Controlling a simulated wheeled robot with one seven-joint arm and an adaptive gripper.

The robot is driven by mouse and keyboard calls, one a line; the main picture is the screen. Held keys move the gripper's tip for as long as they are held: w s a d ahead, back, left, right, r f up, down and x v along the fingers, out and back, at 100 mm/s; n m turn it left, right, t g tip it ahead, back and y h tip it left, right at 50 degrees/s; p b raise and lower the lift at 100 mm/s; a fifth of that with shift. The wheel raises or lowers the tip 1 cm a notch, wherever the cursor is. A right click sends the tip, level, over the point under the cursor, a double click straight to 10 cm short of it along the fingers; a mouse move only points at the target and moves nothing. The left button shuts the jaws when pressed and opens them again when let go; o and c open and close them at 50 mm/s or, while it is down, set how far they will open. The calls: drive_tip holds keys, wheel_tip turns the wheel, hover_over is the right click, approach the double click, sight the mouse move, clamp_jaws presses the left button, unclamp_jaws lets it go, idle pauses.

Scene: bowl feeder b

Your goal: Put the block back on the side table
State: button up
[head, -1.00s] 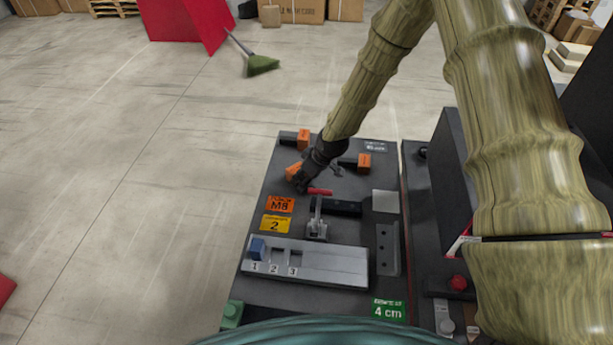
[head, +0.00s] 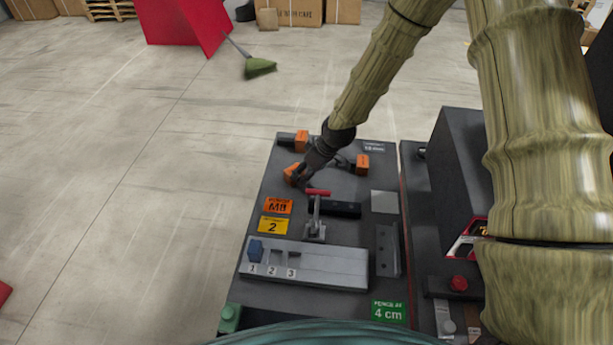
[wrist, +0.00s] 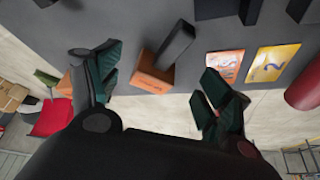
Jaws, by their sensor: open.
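The pictures do not tell which block or surface the task names.
Two more orange-ended dark pieces (head: 301,141) (head: 362,161) stand at the back. A red-handled toggle clamp (head: 316,215) stands mid-table beside the orange M8 label (head: 278,206). A tall dark box (head: 467,155) and a red knob (head: 458,283) are at right. The floor at left is open.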

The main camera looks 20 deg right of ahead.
drive_tip(key=b+v, duration=0.1)
drive_tip(key=v, duration=0.6)
drive_tip(key=shift+r, duration=0.15)
idle(0.3)
